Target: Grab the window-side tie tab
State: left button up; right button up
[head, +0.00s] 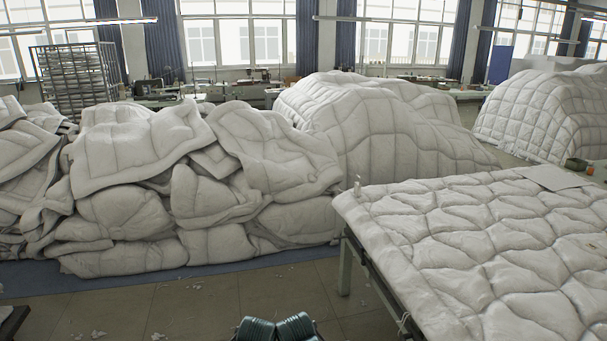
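A quilted white duvet (480,245) lies spread over a table at the right. A small pale upright tab (357,186) stands at its far left corner, on the side toward the windows; it looks like a tie tab, but is too small to make out in detail. No other tab can be made out clearly.
Heaped white duvets (130,190) fill the left on a blue floor mat (190,272). More covered heaps (375,120) stand behind the table. A flat pale sheet (552,178) lies on the duvet's far edge. Tiled floor (200,305) with white scraps is open in front.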

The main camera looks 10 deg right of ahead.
aim_at(358, 185)
jog(key=i+j+z, duration=0.2)
jog(key=i+z, duration=0.25)
jog(key=i+j+z, duration=0.7)
jog(key=z, duration=0.2)
jog(key=i+j+z, duration=0.2)
jog(key=j+z, duration=0.2)
jog(key=j, duration=0.3)
jog(key=j+z, duration=0.4)
jog(key=j, duration=0.55)
jog(key=j+z, duration=0.45)
jog(key=j, duration=0.55)
jog(key=i, duration=0.4)
